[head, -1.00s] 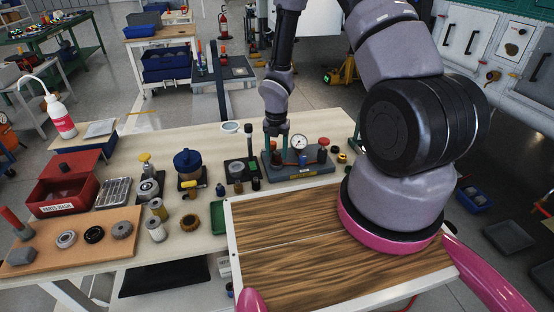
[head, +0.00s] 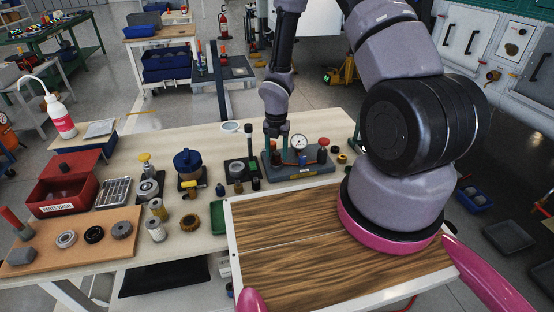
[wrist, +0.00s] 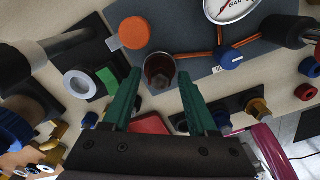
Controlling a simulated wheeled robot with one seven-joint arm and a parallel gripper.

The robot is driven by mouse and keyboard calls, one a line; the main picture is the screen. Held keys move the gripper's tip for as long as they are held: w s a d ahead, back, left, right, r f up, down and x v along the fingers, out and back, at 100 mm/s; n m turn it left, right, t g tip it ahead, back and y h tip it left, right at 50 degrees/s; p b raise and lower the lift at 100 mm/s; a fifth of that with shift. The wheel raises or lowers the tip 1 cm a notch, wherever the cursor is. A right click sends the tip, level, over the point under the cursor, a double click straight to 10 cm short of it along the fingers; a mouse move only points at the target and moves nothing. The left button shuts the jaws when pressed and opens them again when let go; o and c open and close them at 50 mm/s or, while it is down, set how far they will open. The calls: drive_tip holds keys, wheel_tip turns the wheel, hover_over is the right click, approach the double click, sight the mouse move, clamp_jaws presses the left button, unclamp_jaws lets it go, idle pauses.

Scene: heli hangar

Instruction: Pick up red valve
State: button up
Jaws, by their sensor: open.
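My gripper (wrist: 161,82) is open, its two green fingers pointing at the grey gauge fixture. In the wrist view, a small cylindrical part with a dark red-brown top (wrist: 160,70) stands between the fingertips; I cannot tell whether it is the red valve or whether the fingers touch it. In the head view, my gripper (head: 276,143) is over the left part of the fixture (head: 300,172), left of the pressure gauge (head: 299,142). A red knob (head: 323,142) shows at the fixture's right end.
On the fixture, an orange disc (wrist: 134,33) and a blue knob (wrist: 232,58) are close to the fingers. Left are a black stand (head: 235,170), a blue-lidded jar (head: 188,162) and a red parts-wash box (head: 68,185). A wood-topped board (head: 285,218) lies in front.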

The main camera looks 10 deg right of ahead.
sight(276, 152)
clamp_jaws()
drive_tip(key=shift+r, duration=3)
